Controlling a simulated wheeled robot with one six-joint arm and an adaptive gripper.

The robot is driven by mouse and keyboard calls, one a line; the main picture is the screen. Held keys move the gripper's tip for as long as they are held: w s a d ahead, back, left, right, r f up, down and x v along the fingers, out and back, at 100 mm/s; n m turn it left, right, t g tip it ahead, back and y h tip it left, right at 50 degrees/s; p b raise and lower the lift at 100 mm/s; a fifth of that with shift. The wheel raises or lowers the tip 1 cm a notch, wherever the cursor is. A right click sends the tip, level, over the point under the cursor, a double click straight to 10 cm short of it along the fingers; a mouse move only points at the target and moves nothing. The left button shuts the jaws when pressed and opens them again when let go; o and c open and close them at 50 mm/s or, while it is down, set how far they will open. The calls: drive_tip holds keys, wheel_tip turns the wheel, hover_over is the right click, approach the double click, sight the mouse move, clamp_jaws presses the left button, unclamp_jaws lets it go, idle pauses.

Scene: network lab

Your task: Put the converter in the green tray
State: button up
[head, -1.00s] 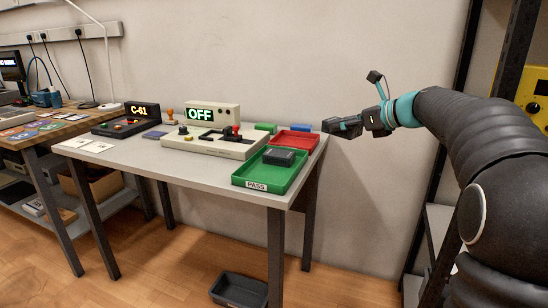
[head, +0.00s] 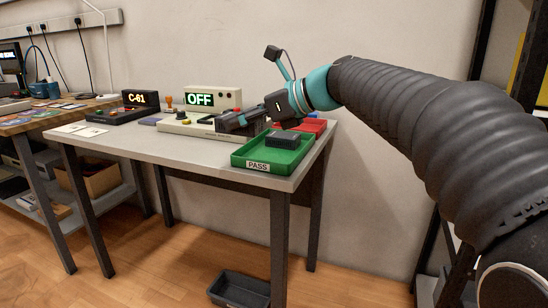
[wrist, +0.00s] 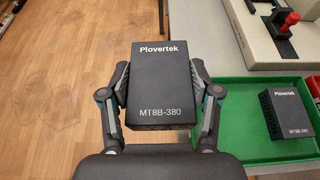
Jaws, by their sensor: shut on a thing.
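My gripper (wrist: 160,95) is shut on a black box-shaped converter (wrist: 162,75) marked Plovertek MT8B-380, its fingers on both sides of it. In the head view my gripper (head: 238,122) is over the table, near the back left of the green tray; the held converter is hard to make out there. The green tray (head: 247,162), labelled PASS, sits at the table's front right corner. A second, similar black converter (head: 282,139) lies in it. In the wrist view the green tray (wrist: 240,150) and this second converter (wrist: 288,113) are right of the held one.
A red tray (head: 316,126) stands behind the green one, partly hidden by my arm. A test device (head: 190,127) with an OFF display (head: 199,99) stands left of the trays. A dark bin (head: 240,288) is on the floor. The table's front left is mostly clear.

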drive_tip(key=b, duration=0.1)
hover_over(269, 160)
wheel_tip(269, 160, down, 6)
drive_tip(key=shift+s+f, duration=0.15)
drive_tip(key=shift+f, duration=0.1)
drive_tip(key=shift+f+b, duration=0.8)
drive_tip(key=shift+f, duration=1.2)
drive_tip(key=shift+f, duration=0.1)
drive_tip(key=o, duration=1.4)
drive_tip(key=shift+d, duration=0.2)
drive_tip(key=p+v, duration=0.1)
drive_tip(key=v, duration=1.1)
drive_tip(key=shift+a+p, duration=0.1)
drive_tip(key=shift+p, duration=0.25)
